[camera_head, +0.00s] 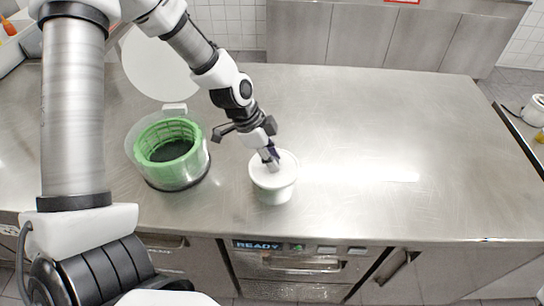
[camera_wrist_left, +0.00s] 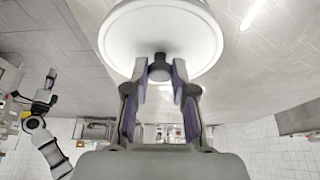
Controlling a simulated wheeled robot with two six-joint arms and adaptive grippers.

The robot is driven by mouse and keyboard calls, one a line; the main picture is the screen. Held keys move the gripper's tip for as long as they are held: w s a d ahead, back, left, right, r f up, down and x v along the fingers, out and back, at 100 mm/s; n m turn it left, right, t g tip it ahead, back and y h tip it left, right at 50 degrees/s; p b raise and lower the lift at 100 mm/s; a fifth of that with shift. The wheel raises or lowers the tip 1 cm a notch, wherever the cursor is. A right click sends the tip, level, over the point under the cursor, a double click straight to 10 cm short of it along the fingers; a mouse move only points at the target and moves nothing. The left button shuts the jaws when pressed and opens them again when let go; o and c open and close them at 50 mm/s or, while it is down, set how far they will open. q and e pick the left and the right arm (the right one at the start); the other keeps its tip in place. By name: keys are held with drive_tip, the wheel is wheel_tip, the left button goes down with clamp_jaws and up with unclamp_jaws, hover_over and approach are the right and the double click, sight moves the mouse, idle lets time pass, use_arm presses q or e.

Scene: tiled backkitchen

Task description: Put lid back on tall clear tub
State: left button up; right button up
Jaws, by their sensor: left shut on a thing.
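The tub (camera_head: 273,193) stands on the steel counter near its front edge, looking whitish and short from above. The white round lid (camera_head: 287,163) is at its mouth; I cannot tell whether it is seated or slightly above. My left gripper (camera_head: 269,157) comes down over the lid from the upper left. In the left wrist view the lid (camera_wrist_left: 160,25) is a broad white disc with a dark knob (camera_wrist_left: 160,70), and my left fingers are shut on that knob. My right gripper is not in the head view; an arm at the left of the wrist view (camera_wrist_left: 45,90) is too small to read.
A clear round container with a green basket (camera_head: 170,130) stands left of the tub, apart from it. The steel counter (camera_head: 400,140) is bare to the right.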

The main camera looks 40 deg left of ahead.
use_arm(q)
drive_tip(key=shift+f, duration=0.1)
idle(0.5)
idle(0.3)
drive_tip(key=o, duration=1.4)
drive_tip(key=shift+o, duration=0.2)
drive_tip(key=shift+r+p, duration=2.85)
drive_tip(key=shift+r, duration=0.75)
drive_tip(key=shift+f, duration=0.1)
clamp_jaws()
